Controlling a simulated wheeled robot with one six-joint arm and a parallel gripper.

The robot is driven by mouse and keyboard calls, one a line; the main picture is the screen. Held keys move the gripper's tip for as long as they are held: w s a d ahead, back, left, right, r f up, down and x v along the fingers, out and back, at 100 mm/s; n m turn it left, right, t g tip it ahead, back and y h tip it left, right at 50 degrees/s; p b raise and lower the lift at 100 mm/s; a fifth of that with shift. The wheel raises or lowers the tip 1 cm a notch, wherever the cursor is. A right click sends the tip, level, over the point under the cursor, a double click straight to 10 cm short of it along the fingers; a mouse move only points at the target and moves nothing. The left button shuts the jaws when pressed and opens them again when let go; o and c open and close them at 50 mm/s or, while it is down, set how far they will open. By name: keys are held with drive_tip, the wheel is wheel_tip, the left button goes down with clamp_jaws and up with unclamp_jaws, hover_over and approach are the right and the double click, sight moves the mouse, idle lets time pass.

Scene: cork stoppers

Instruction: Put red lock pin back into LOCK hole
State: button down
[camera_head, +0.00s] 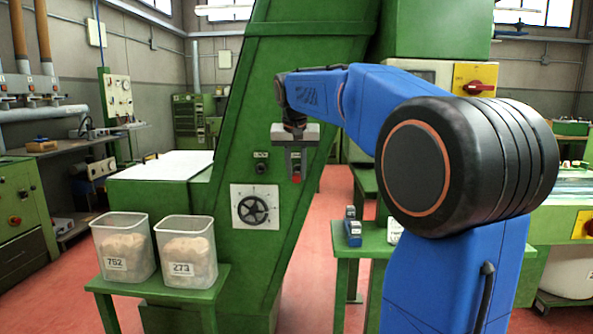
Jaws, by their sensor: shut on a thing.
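My gripper (296,174) hangs at the end of the blue arm, fingers pointing down, in front of the green sloping machine housing. It is shut on the red lock pin (296,180), of which only a small red part shows at the fingertips. A white dial plate (240,190) with a black handwheel (254,209) is on the housing, below and left of the gripper.
Two clear bins, marked 752 (118,262) and 273 (183,264), stand on a green table (165,291) at lower left.

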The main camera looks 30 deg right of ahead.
drive_tip(key=shift+s, duration=0.1)
drive_tip(key=shift+s+a, duration=0.6)
drive_tip(key=shift+s, duration=0.2)
drive_tip(key=shift+s+a, duration=0.55)
drive_tip(key=shift+s, duration=0.25)
drive_tip(key=w+a+m+t+y, duration=0.1)
drive_tip(key=w+a+t+y, duration=0.2)
drive_tip(key=w+a+y, duration=0.5)
drive_tip(key=shift+w+d+f+h, duration=0.1)
drive_tip(key=shift+w+d+h, duration=0.25)
drive_tip(key=shift+w+h, duration=0.25)
drive_tip(key=shift+w+d+f+h, duration=0.1)
drive_tip(key=shift+w+d+h, duration=0.2)
drive_tip(key=shift+w+h, duration=0.35)
drive_tip(key=shift+w+d+h, duration=0.35)
drive_tip(key=shift+w+h, duration=0.1)
drive_tip(key=shift+w, duration=0.3)
drive_tip(key=shift+w+d, duration=0.5)
drive_tip(key=shift+w, duration=0.2)
drive_tip(key=shift+w+d, duration=0.45)
drive_tip(key=shift+w, duration=0.2)
idle(2.1)
